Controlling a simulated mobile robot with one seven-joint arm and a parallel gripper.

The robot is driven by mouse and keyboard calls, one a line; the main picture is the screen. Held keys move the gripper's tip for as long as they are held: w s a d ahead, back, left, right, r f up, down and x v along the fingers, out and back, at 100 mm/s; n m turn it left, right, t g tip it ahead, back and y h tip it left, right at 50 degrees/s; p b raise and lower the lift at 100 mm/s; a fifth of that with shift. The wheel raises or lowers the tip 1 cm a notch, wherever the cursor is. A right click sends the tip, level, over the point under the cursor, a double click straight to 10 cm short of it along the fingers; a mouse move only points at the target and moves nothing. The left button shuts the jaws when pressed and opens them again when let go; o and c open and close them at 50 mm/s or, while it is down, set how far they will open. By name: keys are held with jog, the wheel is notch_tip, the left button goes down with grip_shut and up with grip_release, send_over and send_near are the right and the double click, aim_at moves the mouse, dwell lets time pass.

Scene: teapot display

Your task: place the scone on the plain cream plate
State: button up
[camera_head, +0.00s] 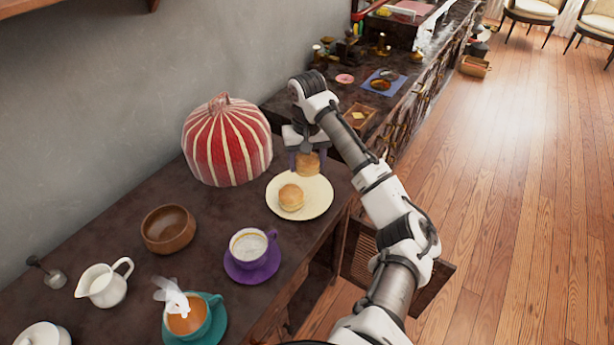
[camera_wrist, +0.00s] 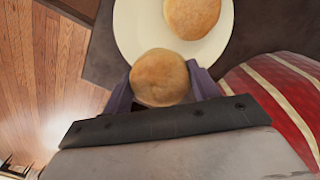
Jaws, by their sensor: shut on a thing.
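My gripper (camera_head: 307,163) is shut on a golden-brown scone (camera_head: 308,166), held at the back edge of the plain cream plate (camera_head: 318,198). I cannot tell whether the held scone touches the plate. A second scone (camera_head: 291,197) rests on the plate, left of its middle. In the wrist view, the held scone (camera_wrist: 160,78) sits between the two purple fingers (camera_wrist: 158,90) and overlaps the plate's rim. The other scone (camera_wrist: 192,14) lies beyond it on the plate (camera_wrist: 140,32).
A red and cream striped tea cosy (camera_head: 227,140) stands left of the plate. A purple cup (camera_head: 250,245) on its saucer, a wooden bowl (camera_head: 169,229), a white jug (camera_head: 105,284) and a teal cup (camera_head: 190,318) are nearer. A blue mat (camera_head: 385,82) lies farther back.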

aim_at(308, 157)
jog(key=shift+f+p, duration=0.4)
jog(key=shift+f, duration=2.4)
jog(key=shift+f, duration=0.1)
jog(key=o, duration=1)
jog(key=shift+c, duration=0.2)
notch_tip(308, 157, up, 11)
jog(key=shift+r+b, duration=0.2)
jog(key=shift+b, duration=0.25)
jog(key=shift+r, duration=0.45)
jog(key=shift+a, duration=0.1)
